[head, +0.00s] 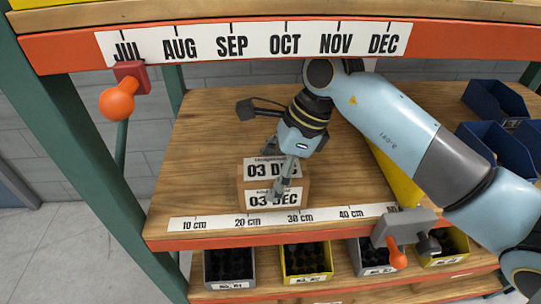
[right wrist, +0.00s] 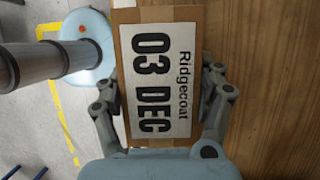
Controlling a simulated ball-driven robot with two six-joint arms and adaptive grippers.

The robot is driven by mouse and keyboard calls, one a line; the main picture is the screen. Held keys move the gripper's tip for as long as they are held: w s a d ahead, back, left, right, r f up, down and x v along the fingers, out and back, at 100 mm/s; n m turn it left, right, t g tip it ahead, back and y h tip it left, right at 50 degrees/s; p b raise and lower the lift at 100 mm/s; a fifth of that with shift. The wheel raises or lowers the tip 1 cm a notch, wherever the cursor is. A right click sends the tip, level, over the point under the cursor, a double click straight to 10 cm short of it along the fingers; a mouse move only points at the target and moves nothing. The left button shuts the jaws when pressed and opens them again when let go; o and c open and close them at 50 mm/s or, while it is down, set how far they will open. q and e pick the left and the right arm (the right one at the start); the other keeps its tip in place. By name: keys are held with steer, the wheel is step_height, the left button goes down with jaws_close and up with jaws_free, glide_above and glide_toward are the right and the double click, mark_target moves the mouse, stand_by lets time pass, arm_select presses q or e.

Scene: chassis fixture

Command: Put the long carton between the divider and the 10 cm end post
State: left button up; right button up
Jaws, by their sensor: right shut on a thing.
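The brown carton (head: 242,190) has white labels reading 03 DEC and stands on the wooden shelf behind the 20–30 cm stretch of the scale; I cannot tell whether it touches the board. My right gripper (head: 283,180) comes from above and is shut on it. In the right wrist view the carton (right wrist: 122,60) lies between the two fingers (right wrist: 160,105), its label reading Ridgecoat 03 DEC. A yellow panel (head: 397,172), apparently the divider, stands right of it, partly behind my arm. The green upright (head: 100,165) stands at the 10 cm end. My left gripper is out of view.
A grey clamp with an orange knob (head: 398,258) sits on the shelf's front edge near the yellow panel. A red block with an orange knob (head: 118,102) hangs under JUL. Blue bins (head: 490,150) stand at the right. Bare shelf board (head: 200,180) lies left of the carton.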

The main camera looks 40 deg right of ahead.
mark_target(271, 157)
steer(key=w+d, duration=0.1)
steer(key=w, duration=0.1)
steer(key=w+d+p, duration=0.1)
steer(key=shift+w+d+r, duration=0.15)
steer(key=shift+w, duration=0.2)
steer(key=shift+f+p, duration=0.3)
steer(key=shift+f, duration=0.1)
steer(key=shift+s, duration=0.1)
steer(key=shift+f, duration=0.1)
steer(key=o, duration=1.7)
